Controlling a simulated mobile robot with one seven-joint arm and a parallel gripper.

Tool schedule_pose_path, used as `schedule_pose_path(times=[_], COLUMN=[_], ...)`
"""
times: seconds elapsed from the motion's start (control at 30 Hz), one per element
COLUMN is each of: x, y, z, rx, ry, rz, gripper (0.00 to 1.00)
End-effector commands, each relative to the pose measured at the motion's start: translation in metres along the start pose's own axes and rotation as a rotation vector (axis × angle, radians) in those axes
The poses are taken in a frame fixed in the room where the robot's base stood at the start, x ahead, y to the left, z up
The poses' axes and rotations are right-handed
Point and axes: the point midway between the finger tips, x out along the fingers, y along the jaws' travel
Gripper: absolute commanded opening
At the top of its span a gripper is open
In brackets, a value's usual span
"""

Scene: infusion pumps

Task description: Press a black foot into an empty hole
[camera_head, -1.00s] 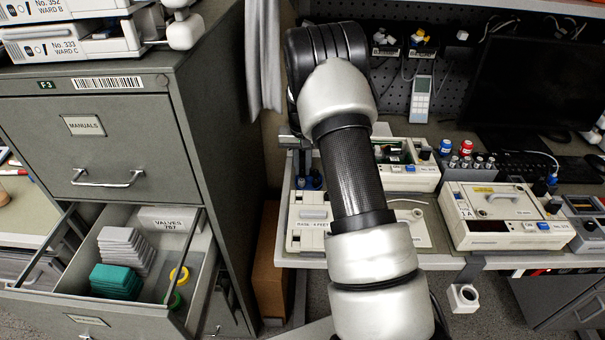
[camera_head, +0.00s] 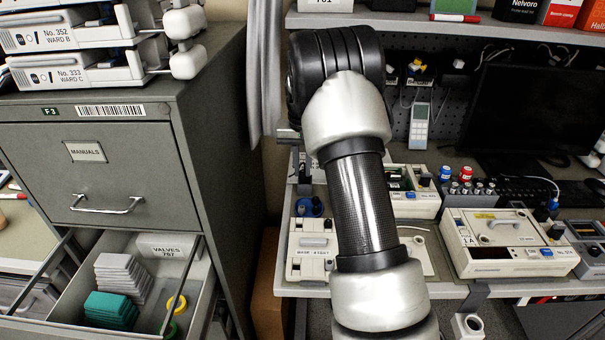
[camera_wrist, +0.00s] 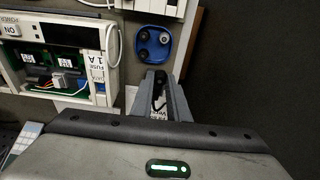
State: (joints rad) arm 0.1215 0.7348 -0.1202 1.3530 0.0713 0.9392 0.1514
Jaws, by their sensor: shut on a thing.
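In the wrist view my gripper (camera_wrist: 159,78) points at a blue dish (camera_wrist: 166,54), with its fingertips just short of it. Its fingers are close together on a small dark thing, which looks like a black foot and is mostly hidden between them. Several black feet (camera_wrist: 143,36) lie in the dish. The dish (camera_head: 317,208) also shows in the head view, behind the cream base plate (camera_head: 308,266) labelled for feet. The right part of that plate is behind my arm, and its holes are too small to tell apart. My gripper is not clear in the head view.
An opened pump (camera_wrist: 60,58) with a green board lies beside the dish. Another pump (camera_head: 505,262) stands on the bench at right. An open drawer (camera_head: 70,275) juts out of the grey cabinet at left. A shelf edge (camera_head: 400,22) runs above the bench.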

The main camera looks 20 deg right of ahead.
Motion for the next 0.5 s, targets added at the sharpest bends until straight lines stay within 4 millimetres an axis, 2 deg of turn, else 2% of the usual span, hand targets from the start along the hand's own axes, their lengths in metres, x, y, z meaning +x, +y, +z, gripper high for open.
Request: schedule_pose_path(times=[0.27,0.37,0.47,0.5], x=[0.000,-0.002,-0.003,-0.004], y=[-0.001,-0.004,-0.008,-0.010], z=[0.004,0.017,0.045,0.060], rx=[-0.001,-0.003,-0.009,-0.011], ry=[-0.001,-0.002,-0.003,-0.003], rz=[0.000,0.001,0.003,0.003], gripper=[0.00,0.00,0.00,0.00])
